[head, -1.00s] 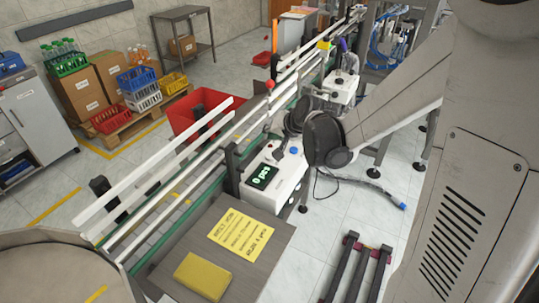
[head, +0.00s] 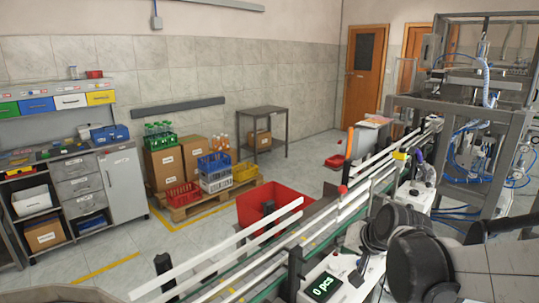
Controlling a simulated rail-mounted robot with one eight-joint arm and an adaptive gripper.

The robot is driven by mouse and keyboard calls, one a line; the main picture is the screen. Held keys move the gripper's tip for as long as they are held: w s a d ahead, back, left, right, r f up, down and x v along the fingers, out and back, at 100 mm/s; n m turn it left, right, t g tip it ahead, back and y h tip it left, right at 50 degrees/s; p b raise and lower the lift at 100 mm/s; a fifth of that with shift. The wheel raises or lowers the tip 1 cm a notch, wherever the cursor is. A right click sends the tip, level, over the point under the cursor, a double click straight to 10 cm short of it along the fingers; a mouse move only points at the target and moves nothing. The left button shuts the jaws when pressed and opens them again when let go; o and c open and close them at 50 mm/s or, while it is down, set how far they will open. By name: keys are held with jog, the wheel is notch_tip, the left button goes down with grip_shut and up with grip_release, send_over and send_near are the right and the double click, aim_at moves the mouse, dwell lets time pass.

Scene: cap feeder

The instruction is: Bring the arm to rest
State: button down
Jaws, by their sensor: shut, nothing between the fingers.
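My arm reaches in from the lower right, its dark round joints in front of the conveyor. My gripper (head: 356,268) is small and partly hidden by my wrist, just left of the joints. It is shut and empty, in front of or over the white counter box with the green "0 pcs" display (head: 323,287). I cannot tell how far it is from that box.
The conveyor (head: 275,262) with white rails runs from lower left to upper right. A red bin (head: 250,207) stands behind it. A metal frame machine (head: 470,110) is at right. Crates on a pallet (head: 185,208) and a workbench (head: 75,165) stand at left, with free floor between.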

jog(key=s+r+n+g+h+b, duration=0.1)
jog(key=s+n+h+b, duration=0.1)
jog(key=s, duration=1.9)
jog(key=shift+d+r+n, duration=0.2)
jog(key=shift+d+n, duration=0.15)
jog(key=shift+n, duration=0.45)
